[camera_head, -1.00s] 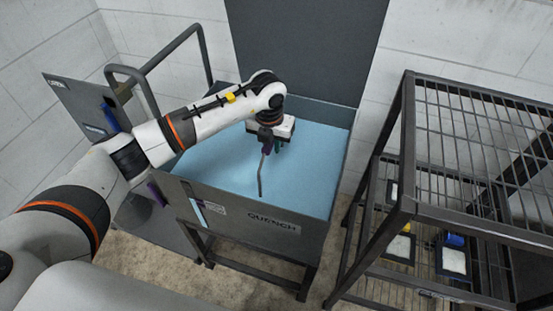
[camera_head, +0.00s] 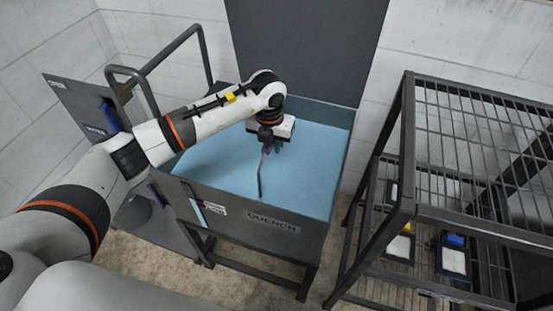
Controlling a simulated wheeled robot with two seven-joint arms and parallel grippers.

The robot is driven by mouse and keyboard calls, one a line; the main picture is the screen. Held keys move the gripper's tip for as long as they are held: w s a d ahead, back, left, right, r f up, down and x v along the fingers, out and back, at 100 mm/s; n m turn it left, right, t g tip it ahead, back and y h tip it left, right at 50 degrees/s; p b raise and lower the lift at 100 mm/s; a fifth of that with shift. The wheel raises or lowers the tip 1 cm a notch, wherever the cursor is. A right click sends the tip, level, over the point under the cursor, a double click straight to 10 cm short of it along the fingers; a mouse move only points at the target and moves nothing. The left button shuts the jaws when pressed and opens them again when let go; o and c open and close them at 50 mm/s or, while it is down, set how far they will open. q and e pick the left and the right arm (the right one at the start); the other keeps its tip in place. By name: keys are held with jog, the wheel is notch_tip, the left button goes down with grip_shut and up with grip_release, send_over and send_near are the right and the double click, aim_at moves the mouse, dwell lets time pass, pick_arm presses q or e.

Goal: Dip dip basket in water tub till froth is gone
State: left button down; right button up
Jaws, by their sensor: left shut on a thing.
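The water tub (camera_head: 272,222), a dark grey tank labelled QUENCH, stands in the middle and is filled with light blue water (camera_head: 225,165). My left gripper (camera_head: 268,146) points down over the tub, low above the water. It is shut on a thin grey bent handle (camera_head: 260,178) that shows below the fingers and runs toward the front of the tub. The basket itself cannot be made out; it may be under the opaque blue surface. No distinct froth shows on the water. My right gripper is not in view.
A dark metal rack (camera_head: 408,150) with wire shelves stands on the right, with several small trays holding white contents on its lower shelf. A grey panel and tube rail (camera_head: 175,52) stand at the left. A dark panel (camera_head: 300,50) rises behind the tub.

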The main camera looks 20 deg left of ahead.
pick_arm(q)
notch_tip(320, 180, up, 22)
jog(key=p, duration=1.2)
jog(key=shift+p, duration=0.35)
jog(key=shift+r, duration=0.1)
dwell(1.5)
notch_tip(320, 180, up, 12)
jog(key=p, duration=0.6)
dwell(0.5)
